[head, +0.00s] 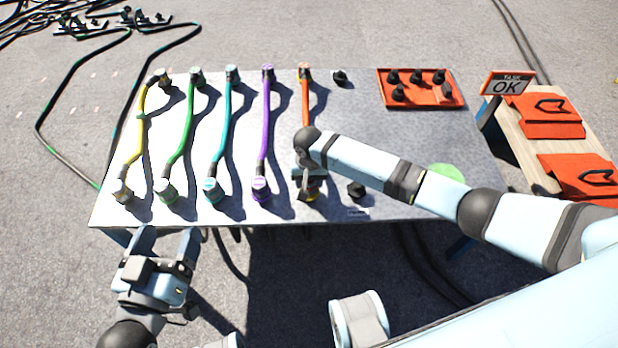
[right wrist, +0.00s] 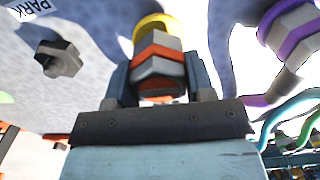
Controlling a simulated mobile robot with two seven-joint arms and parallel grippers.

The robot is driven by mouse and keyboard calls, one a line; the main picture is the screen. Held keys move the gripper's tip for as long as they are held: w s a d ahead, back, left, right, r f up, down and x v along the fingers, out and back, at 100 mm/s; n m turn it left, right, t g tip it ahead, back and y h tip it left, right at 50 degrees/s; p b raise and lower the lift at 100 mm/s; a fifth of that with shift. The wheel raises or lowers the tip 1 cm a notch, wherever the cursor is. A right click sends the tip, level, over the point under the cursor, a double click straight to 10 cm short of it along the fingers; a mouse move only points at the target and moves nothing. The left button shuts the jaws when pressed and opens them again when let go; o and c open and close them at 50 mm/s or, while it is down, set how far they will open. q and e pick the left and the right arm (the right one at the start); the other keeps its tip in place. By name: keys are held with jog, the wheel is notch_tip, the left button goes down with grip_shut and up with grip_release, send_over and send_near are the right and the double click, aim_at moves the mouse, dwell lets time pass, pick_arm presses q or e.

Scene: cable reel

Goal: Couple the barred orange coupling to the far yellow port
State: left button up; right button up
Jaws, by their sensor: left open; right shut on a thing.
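The orange cable (head: 306,110) runs from a far fitting (head: 304,72) toward the near edge, where my right arm covers part of it. My right gripper (head: 309,190) is shut on a grey coupling with an orange band (right wrist: 157,55) at the near row. A yellow ring (right wrist: 153,23) shows directly beyond the coupling in the right wrist view, in line with it; I cannot tell whether it is fully seated. A yellow cable (head: 138,130) links a far fitting (head: 164,78) and a near fitting (head: 122,191). My left gripper (head: 168,240) is open and empty before the table's near left edge.
Green (head: 182,140), cyan (head: 224,130) and purple (head: 265,130) cables lie left of the orange one. Black fittings stand near (head: 356,190) and far (head: 341,77). An orange tray (head: 425,104) holds several black caps.

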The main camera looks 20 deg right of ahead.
pick_arm(q)
jog(key=shift+f, duration=0.1)
pick_arm(e)
jog(key=shift+f, duration=0.45)
jog(key=o, duration=1.1)
pick_arm(q)
jog(key=shift+f, duration=0.1)
pick_arm(e)
notch_tip(320, 180, up, 7)
jog(key=p, duration=0.2)
jog(key=shift+p, duration=0.3)
pick_arm(q)
jog(key=s+a+f+g+y+p, duration=0.1)
jog(key=s+a+f+g+y, duration=0.1)
jog(key=f, duration=0.7)
jog(key=shift+s+a+f+g+y+p, duration=0.4)
jog(key=shift+a+g+y, duration=0.2)
jog(key=shift+a+g, duration=0.5)
pick_arm(e)
notch_tip(320, 180, up, 7)
